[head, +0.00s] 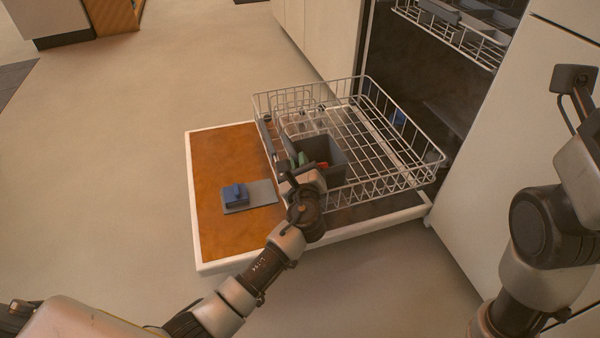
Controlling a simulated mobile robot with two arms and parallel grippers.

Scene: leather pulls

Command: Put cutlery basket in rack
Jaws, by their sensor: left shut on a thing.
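The cutlery basket (331,152) is a dark grey box with something green and something red showing at its open top. It is at the front of the white wire dishwasher rack (403,133), within the rack's outline; I cannot tell whether it rests on the rack floor. My left gripper (296,176) is at the basket's near left side and shut on it; the fingertips are largely hidden by the wrist. My right arm shows at the right edge, but its gripper is out of view.
The lower rack stands out over the open dishwasher door (220,165). An upper rack (462,32) shows at the top. Cabinet fronts flank the dishwasher. The floor to the left is clear.

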